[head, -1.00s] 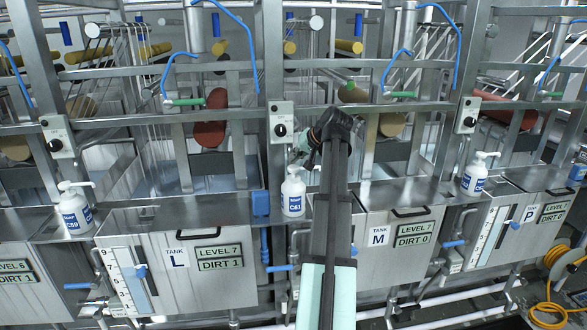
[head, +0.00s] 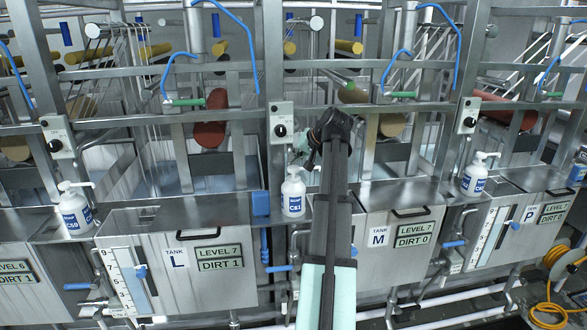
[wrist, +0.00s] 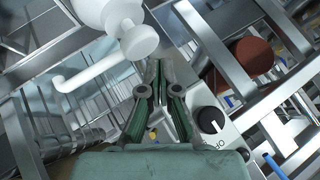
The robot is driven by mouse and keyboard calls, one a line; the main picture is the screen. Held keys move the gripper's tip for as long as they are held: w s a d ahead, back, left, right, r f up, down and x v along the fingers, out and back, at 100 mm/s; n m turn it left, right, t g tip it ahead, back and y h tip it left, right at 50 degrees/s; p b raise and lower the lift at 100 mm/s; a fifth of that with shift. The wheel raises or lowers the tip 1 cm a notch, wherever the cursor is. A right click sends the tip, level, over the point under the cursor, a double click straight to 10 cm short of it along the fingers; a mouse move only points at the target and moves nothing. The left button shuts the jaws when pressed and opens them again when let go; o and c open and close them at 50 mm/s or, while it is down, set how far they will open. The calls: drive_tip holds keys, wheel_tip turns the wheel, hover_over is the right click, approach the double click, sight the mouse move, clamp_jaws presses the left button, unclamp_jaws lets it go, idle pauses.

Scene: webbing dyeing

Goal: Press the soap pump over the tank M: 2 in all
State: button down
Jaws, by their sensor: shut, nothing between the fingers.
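A white soap pump bottle with a blue label reading C61 (head: 293,196) stands upright on the metal ledge between tank L and tank M (head: 378,237). My gripper (head: 301,152) is shut and empty, just above and behind the bottle's top in the head view, partly hidden by my arm. In the wrist view, the closed fingertips of my gripper (wrist: 158,66) are beside the white pump head (wrist: 138,42), whose spout points to the lower left. I cannot tell whether they touch it.
Similar soap bottles stand at the left (head: 75,210) and at the right (head: 474,175). A switch box (head: 281,123) with a black knob is close behind my gripper. Metal rails and blue hoses (head: 237,40) cross the space above the tanks.

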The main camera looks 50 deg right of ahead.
sight(295, 168)
drive_tip(key=shift+f, duration=0.2)
drive_tip(key=shift+f, duration=0.25)
drive_tip(key=shift+f+b, duration=0.4)
drive_tip(key=shift+f, duration=0.55)
idle(1.2)
drive_tip(key=shift+r, duration=0.1)
drive_tip(key=shift+r+p, duration=0.8)
drive_tip(key=shift+r, duration=0.5)
drive_tip(key=shift+r+p, duration=1.4)
drive_tip(key=shift+r, duration=1.15)
